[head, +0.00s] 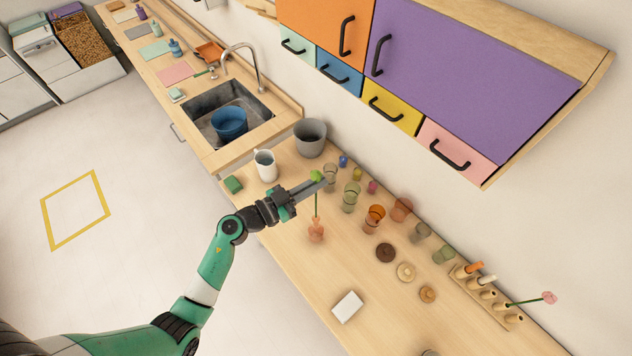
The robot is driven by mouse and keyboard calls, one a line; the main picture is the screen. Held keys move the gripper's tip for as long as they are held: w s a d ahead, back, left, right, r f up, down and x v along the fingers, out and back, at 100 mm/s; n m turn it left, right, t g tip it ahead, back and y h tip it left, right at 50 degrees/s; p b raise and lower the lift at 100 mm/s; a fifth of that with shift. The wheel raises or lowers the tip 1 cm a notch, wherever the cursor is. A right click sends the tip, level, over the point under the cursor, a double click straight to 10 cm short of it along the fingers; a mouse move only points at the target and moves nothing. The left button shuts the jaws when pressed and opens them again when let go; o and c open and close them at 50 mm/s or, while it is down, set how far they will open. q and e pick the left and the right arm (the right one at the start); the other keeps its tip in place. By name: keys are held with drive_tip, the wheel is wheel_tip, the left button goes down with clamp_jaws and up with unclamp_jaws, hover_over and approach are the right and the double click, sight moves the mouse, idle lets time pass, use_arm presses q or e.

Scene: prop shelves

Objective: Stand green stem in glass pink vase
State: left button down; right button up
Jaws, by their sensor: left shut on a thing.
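The green stem (316,204) stands roughly upright, with a light green head (316,175) at its top. My left gripper (318,186) is shut on its upper part, just below the head. The small pink glass vase (316,231) stands on the wooden counter directly below the gripper. The stem's lower end meets the vase's mouth in the head view. I cannot tell how deep it reaches inside. My right gripper is not in view.
Glass cups (351,196) and an orange glass (374,218) stand right of the vase. A white pitcher (265,165) and grey bucket (310,138) stand behind. A peg rack (488,293) holds a pink flower (549,298). A white box (347,307) lies in front; the counter between is clear.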

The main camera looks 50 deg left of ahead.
use_arm(q)
drive_tip(key=shift+p, duration=0.3)
drive_tip(key=shift+f, duration=1)
idle(1.3)
